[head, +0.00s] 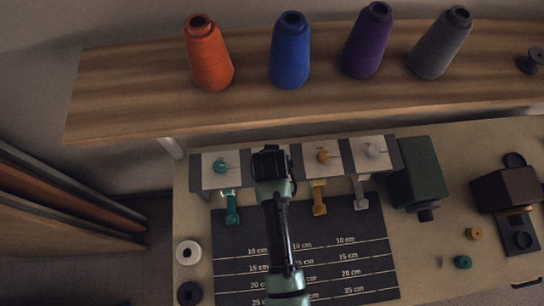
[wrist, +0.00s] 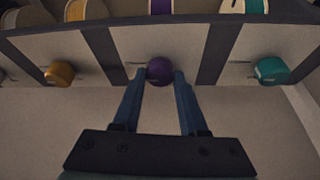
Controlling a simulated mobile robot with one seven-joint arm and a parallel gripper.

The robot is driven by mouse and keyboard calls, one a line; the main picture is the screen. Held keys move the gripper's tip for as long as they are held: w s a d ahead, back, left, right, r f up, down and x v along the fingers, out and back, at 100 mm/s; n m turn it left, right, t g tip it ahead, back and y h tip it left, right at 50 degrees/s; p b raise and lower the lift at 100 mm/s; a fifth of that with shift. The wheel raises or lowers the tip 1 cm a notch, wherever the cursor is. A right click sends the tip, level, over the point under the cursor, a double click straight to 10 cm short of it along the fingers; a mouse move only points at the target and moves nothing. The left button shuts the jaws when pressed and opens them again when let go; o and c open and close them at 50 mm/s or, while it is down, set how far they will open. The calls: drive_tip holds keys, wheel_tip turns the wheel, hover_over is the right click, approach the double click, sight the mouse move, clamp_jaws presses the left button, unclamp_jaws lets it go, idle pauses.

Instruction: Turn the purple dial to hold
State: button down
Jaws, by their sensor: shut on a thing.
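The purple dial (wrist: 160,70) is a small round knob on a pale panel, in the middle of the wrist view. My gripper (wrist: 159,78) has its two blue fingers on either side of this dial, shut on it. A thin dark line shows on the panel at the dial's left; no hold label can be read. In the head view my arm hides the purple dial and the fingertips.
A teal dial (head: 220,167), a yellow dial (head: 323,156) and a grey dial (head: 373,149) share the panel row. Yellow and teal hooks hang below. A wooden shelf (head: 130,100) with several thread cones lies behind. A dark green box (head: 416,172) stands right.

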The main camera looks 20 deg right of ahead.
drive_tip(key=shift+c, duration=2.2)
unclamp_jaws()
drive_tip(key=shift+r, duration=0.1)
drive_tip(key=b+v, duration=0.2)
drive_tip(key=v, duration=1)
drive_tip(key=shift+r, duration=0.4)
